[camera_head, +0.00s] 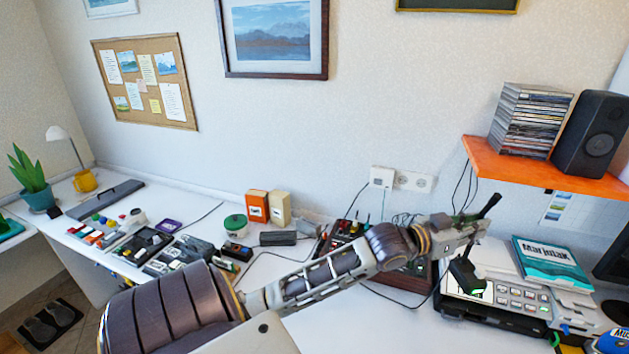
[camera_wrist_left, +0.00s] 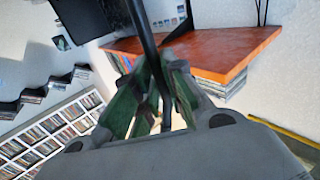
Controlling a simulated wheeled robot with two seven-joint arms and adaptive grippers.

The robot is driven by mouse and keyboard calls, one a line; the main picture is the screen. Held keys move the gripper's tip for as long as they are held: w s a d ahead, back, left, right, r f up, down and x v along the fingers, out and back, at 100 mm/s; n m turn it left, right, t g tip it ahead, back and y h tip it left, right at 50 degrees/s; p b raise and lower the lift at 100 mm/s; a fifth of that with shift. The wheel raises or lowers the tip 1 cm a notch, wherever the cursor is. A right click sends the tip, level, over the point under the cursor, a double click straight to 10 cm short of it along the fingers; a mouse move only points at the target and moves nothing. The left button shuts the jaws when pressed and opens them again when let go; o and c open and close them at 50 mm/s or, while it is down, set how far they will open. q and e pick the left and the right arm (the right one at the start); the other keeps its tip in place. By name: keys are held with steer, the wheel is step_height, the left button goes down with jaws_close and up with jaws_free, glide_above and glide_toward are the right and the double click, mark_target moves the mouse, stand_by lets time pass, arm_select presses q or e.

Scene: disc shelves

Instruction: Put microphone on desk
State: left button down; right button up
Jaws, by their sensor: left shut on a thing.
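The microphone (camera_head: 488,206) is a slim black rod, held up above the right part of the white desk (camera_head: 345,335). My left arm reaches across the head view from the lower left, and its gripper (camera_head: 470,236) is shut on the microphone. A dark block hangs below the gripper; I cannot tell if it is part of the microphone. In the left wrist view the black rod (camera_wrist_left: 142,30) runs between the green-padded fingers (camera_wrist_left: 152,92). The ends of the rod are partly hidden there. My right gripper is not in view.
Below the gripper stands a pale device with buttons (camera_head: 512,296), and a teal-and-white book (camera_head: 550,262) lies behind it. An orange shelf (camera_head: 545,168) with discs (camera_head: 530,120) and a speaker (camera_head: 592,135) is above right. Small items crowd the desk's left; its front middle is bare.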

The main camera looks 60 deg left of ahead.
arm_select(q)
steer(key=s+f+n+y, duration=0.2)
steer(key=s+f, duration=0.3)
steer(key=f, duration=0.8)
steer(key=s+f+n+t+y, duration=0.1)
steer(key=s+f+y, duration=0.3)
steer(key=f, duration=1)
steer(key=shift+s+n, duration=0.5)
steer(key=shift+s, duration=0.35)
steer(key=shift+a, duration=0.1)
steer(key=shift+f, duration=0.1)
